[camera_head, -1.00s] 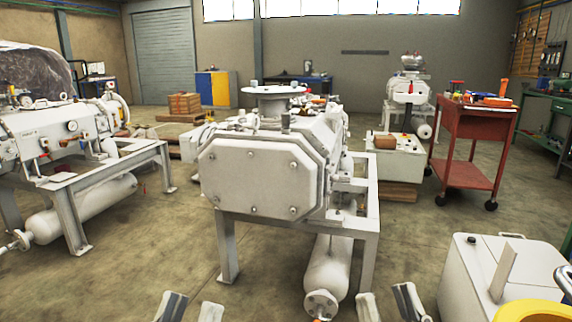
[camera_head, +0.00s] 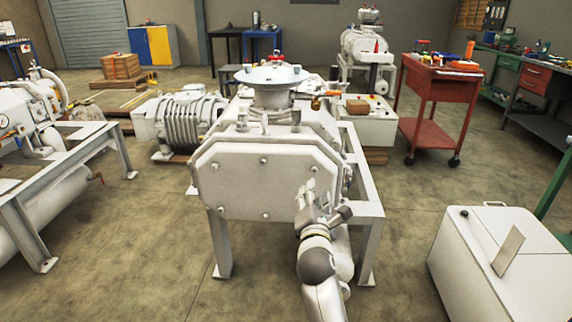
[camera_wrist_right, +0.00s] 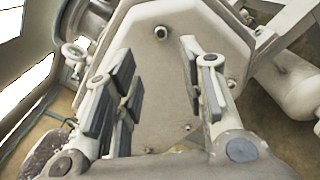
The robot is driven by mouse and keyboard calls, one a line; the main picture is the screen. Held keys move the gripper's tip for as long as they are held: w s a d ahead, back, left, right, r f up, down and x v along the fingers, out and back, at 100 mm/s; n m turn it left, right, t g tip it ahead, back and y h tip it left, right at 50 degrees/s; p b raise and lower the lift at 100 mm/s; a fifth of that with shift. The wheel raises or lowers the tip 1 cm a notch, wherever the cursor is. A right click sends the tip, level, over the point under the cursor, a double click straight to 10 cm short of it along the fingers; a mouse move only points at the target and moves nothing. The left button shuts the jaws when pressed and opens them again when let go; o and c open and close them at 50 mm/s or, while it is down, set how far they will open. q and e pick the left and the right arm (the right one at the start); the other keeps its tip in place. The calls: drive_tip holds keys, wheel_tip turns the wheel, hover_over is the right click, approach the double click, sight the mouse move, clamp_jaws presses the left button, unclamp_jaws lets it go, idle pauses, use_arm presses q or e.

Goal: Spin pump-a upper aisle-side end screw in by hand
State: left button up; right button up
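Pump-a appears to be the white pump (camera_head: 240,190) at the centre, with a flat eight-sided end plate facing me. Screw heads dot its edge, including an upper one (camera_head: 264,161) in the head view. My right gripper (camera_head: 318,192) is in front of the plate's right side and hides part of it. In the right wrist view my right gripper (camera_wrist_right: 160,88) is open, with nothing between its fingers. My left gripper is out of view.
The pump stands on a grey steel frame (camera_head: 366,185). A white box-shaped unit (camera_head: 475,260) stands at the lower right, and a red trolley (camera_head: 450,85) behind it. Another machine's frame (camera_head: 50,190) is at left.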

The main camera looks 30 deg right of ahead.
sight(315, 171)
drive_tip(key=b+x, duration=0.2)
drive_tip(key=x, duration=0.7)
drive_tip(key=shift+s+d, duration=0.1)
drive_tip(key=shift+d, duration=0.15)
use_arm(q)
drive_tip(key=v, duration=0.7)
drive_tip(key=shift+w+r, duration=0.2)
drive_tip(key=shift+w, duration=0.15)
use_arm(e)
drive_tip(key=shift+x, duration=0.75)
drive_tip(key=shift+r, duration=0.1)
clamp_jaws()
